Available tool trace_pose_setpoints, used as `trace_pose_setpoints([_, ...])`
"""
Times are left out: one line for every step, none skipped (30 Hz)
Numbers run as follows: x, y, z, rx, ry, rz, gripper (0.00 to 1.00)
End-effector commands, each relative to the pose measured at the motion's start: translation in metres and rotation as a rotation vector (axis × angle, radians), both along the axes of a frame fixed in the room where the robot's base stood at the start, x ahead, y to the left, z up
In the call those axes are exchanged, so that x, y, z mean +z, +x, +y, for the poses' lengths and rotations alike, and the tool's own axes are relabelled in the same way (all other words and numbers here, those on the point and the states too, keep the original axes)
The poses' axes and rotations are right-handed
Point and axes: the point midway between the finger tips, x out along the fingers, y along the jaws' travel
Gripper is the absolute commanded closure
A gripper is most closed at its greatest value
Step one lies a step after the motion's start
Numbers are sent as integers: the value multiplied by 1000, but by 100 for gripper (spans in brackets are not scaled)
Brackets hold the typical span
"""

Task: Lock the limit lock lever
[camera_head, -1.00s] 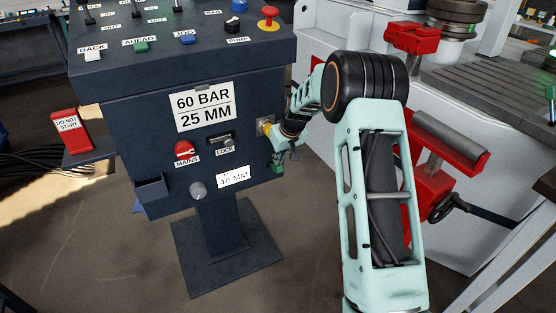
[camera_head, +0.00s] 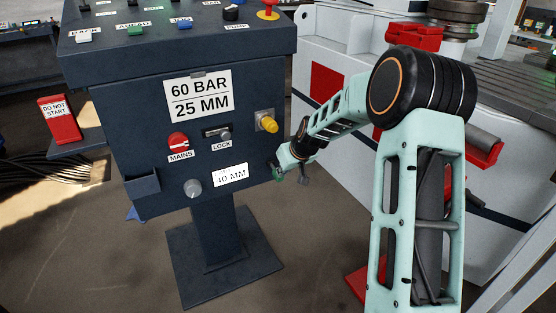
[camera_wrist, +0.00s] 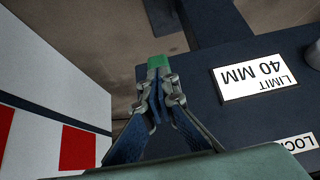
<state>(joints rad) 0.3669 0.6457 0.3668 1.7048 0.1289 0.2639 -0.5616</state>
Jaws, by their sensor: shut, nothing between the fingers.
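The limit lock lever (camera_head: 225,136) is a small grey knob on a dark slotted plate above the LOCK label (camera_head: 222,146), on the front of the dark control cabinet. The LOCK label also shows, cut off and upside down, in the wrist view (camera_wrist: 297,143); the lever itself is out of that view. My gripper (camera_head: 276,176) is at the cabinet's lower right edge, to the right of and below the lever and apart from it. In the wrist view my gripper (camera_wrist: 155,68) is shut and empty, its green fingertips together.
Around the lever are a red MAINS switch (camera_head: 178,141), a yellow knob (camera_head: 267,122) on a plate, a grey round knob (camera_head: 192,188) and a 40 MM limit label (camera_head: 230,175). A white machine body (camera_head: 325,55) stands to the right. A small dark box (camera_head: 142,185) hangs at lower left.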

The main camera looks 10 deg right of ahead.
Motion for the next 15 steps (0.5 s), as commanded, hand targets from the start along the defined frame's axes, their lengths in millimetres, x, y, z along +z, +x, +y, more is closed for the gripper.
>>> trace_pose_setpoints([-8, -2, 0, 0, 0, 3, 100])
trace_pose_setpoints([-10, -2, -1, 0, 0, 3, 100])
trace_pose_setpoints([-12, -3, -1, 0, 0, 3, 100])
trace_pose_setpoints([-14, -3, -1, 0, 1, 2, 100])
trace_pose_setpoints([-15, -3, -1, -1, 1, 3, 100])
trace_pose_setpoints([-17, -3, -1, -1, 1, 3, 100])
trace_pose_setpoints([-19, -4, -1, -2, 0, 2, 100])
trace_pose_setpoints([-20, -4, -2, -2, 0, 2, 100])
trace_pose_setpoints([-21, -4, -2, -1, 0, 2, 100])
trace_pose_setpoints([-22, -4, -2, -1, 0, 2, 100])
trace_pose_setpoints([-23, -4, -2, -1, 0, 2, 100])
trace_pose_setpoints([-24, -4, -2, -1, 0, 2, 100])
trace_pose_setpoints([-25, -4, -2, -1, 0, 2, 100])
trace_pose_setpoints([-26, -4, -1, 0, -1, 2, 100])
trace_pose_setpoints([-26, -4, -2, 0, -1, 2, 100])
